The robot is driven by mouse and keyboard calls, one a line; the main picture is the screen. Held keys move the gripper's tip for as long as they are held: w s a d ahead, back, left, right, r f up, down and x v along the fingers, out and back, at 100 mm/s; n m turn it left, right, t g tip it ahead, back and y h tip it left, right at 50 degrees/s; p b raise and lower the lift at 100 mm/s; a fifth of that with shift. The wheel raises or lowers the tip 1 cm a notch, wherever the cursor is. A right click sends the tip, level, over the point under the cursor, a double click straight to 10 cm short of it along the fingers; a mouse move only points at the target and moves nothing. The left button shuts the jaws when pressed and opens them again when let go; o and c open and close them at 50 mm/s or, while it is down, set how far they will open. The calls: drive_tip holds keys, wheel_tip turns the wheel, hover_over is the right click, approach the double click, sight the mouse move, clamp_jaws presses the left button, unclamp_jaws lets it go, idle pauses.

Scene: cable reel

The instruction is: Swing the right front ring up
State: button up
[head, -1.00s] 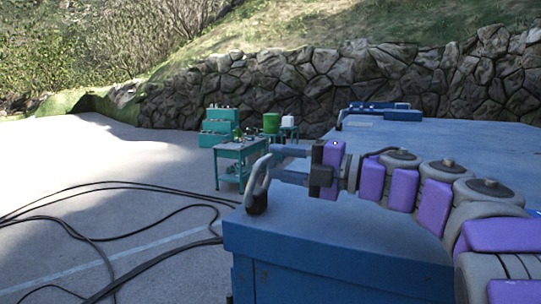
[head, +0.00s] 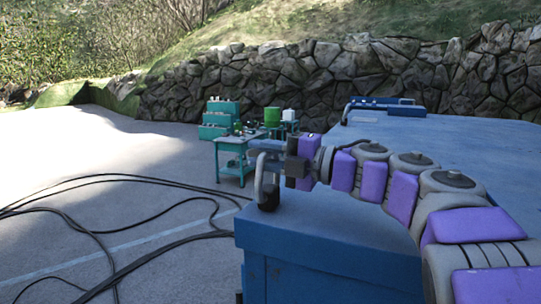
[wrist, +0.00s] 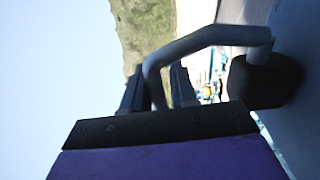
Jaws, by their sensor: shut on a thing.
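The ring (head: 260,180) is a grey metal loop on a black base (head: 268,201) at the near left corner of a large blue box (head: 330,225). It stands up from the box top. My gripper (head: 266,149) reaches it from the right and is shut on its upper part, partly hiding it. In the wrist view, the ring (wrist: 205,38) bends down between the dark fingers of my gripper (wrist: 160,88). Its other end enters the black base (wrist: 262,80).
Another blue fitting with a handle (head: 385,105) sits at the far edge of the box. Black cables (head: 150,182) lie on the paved ground at left. A stone wall (head: 300,80) closes the back.

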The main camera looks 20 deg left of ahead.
drive_tip(key=shift+a+f, duration=0.45)
drive_tip(key=shift+a, duration=0.25)
clamp_jaws()
drive_tip(key=d, duration=0.4)
drive_tip(key=shift+s+d+r, duration=0.1)
drive_tip(key=shift+r, duration=0.2)
drive_tip(key=shift+s+a, duration=0.1)
drive_tip(key=shift+a, duration=0.1)
drive_tip(key=shift+a+r+h+p, duration=0.15)
drive_tip(key=shift+a+h+p, duration=0.35)
drive_tip(key=shift+p, duration=0.4)
drive_tip(key=shift+a+f, duration=0.2)
drive_tip(key=shift+a, duration=0.05)
drive_tip(key=shift+o, duration=1.3)
unclamp_jaws()
drive_tip(key=o, duration=0.3)
drive_tip(key=shift+w+a, duration=0.15)
drive_tip(key=shift+w, duration=0.2)
drive_tip(key=shift+s, duration=0.1)
